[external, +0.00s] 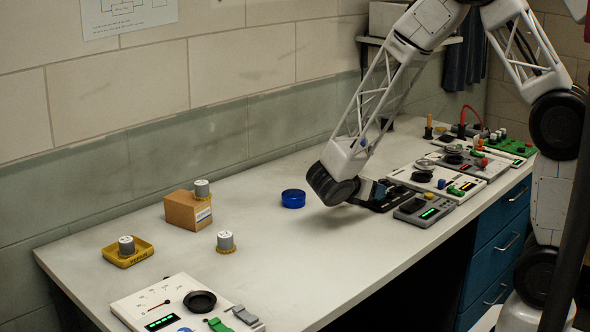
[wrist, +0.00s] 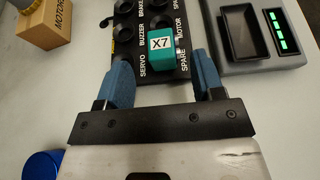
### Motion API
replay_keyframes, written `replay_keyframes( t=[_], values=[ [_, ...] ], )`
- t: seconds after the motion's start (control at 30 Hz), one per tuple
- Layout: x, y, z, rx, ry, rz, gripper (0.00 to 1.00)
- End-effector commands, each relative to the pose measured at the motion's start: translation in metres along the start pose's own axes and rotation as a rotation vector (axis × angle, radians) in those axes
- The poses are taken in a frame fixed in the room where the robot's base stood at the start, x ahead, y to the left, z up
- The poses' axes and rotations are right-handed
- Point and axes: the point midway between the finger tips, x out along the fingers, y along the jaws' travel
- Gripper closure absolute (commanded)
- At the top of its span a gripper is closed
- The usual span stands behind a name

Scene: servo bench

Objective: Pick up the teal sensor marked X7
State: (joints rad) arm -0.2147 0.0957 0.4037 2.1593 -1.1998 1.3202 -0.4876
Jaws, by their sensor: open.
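The teal sensor marked X7 (wrist: 162,48) sits on a black labelled panel (wrist: 153,22) in the wrist view. Its white label reads X7. My gripper (wrist: 163,58) is open, with its two blue fingers apart on either side of the sensor's near end. Whether the fingers are at the sensor's height, I cannot tell.
A grey box with a black tray and green display (wrist: 254,38) stands close on the right. A blue round container (external: 293,198) stands to the left of my gripper. A cardboard box (external: 186,212) is farther left.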

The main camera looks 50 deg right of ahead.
Motion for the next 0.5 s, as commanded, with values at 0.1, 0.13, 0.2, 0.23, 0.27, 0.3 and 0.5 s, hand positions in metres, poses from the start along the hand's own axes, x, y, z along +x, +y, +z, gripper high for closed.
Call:
replay_keyframes(
  t=[0.1,0.13,0.2,0.23,0.27,0.3,0.5],
  values=[
    [0.003,0.000,0.000,0.000,0.000,-0.001,0.38],
    [0.005,0.000,0.000,0.000,0.000,-0.001,0.38],
    [0.009,-0.001,0.000,0.000,0.000,-0.001,0.38],
    [0.012,-0.001,0.001,0.000,0.000,-0.001,0.38],
    [0.014,-0.001,0.001,0.000,0.000,-0.001,0.38],
    [0.018,-0.001,0.001,0.000,-0.001,-0.002,0.38],
    [0.038,-0.001,0.002,0.001,0.000,-0.001,0.38]
  ],
)
